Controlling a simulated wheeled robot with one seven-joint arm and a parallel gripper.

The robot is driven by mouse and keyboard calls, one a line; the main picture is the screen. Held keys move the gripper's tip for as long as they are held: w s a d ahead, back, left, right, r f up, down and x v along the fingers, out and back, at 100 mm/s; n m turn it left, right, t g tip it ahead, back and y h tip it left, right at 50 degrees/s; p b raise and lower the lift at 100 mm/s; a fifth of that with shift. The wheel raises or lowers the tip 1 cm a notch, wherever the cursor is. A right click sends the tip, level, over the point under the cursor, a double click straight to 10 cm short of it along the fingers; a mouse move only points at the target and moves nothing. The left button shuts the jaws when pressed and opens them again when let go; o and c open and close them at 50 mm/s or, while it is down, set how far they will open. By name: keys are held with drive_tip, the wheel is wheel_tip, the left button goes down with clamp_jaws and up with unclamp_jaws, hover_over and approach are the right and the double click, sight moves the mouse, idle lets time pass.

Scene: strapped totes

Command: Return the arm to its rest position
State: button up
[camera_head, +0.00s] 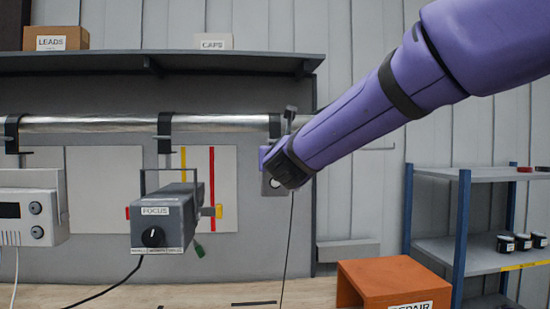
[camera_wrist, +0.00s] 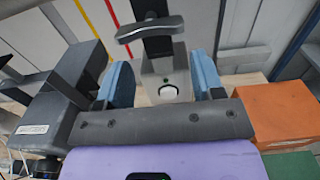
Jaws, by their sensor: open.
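My purple arm (camera_head: 375,120) reaches from the upper right across the head view, down to the rail. In the wrist view, my gripper (camera_wrist: 163,78) is open, with its two blue fingers apart. A small grey box with a round white button (camera_wrist: 168,92) shows between the fingers. I cannot tell whether they touch it. In the head view, the same box (camera_head: 272,187) hangs at the rail's right end, partly behind my wrist. My fingers are mostly hidden there.
A grey FOCUS device (camera_head: 163,222) hangs left of my wrist; it also shows in the wrist view (camera_wrist: 60,110). The metal rail (camera_head: 90,124) and a shelf (camera_head: 110,62) run above. An orange box (camera_head: 380,277) and a blue-post rack (camera_head: 462,230) stand at right.

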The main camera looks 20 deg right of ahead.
drive_tip(key=s+f+n+g+y, duration=0.35)
drive_tip(key=s+n, duration=0.45)
drive_tip(key=n, duration=0.3)
drive_tip(key=s+f+n+g+y, duration=0.2)
drive_tip(key=s+f+n, duration=0.2)
drive_tip(key=s+n, duration=0.55)
drive_tip(key=s+d+f+n+g+h, duration=0.1)
drive_tip(key=s+d+f+n+g, duration=0.2)
drive_tip(key=s+n, duration=0.5)
drive_tip(key=s+d+f+n+g+h, duration=0.1)
drive_tip(key=s+d+f+n+g, duration=0.3)
drive_tip(key=s+f+n, duration=0.3)
drive_tip(key=s+d+n, duration=0.1)
drive_tip(key=n, duration=0.1)
drive_tip(key=shift+d+n, duration=0.2)
drive_tip(key=shift+n, duration=0.15)
idle(1.1)
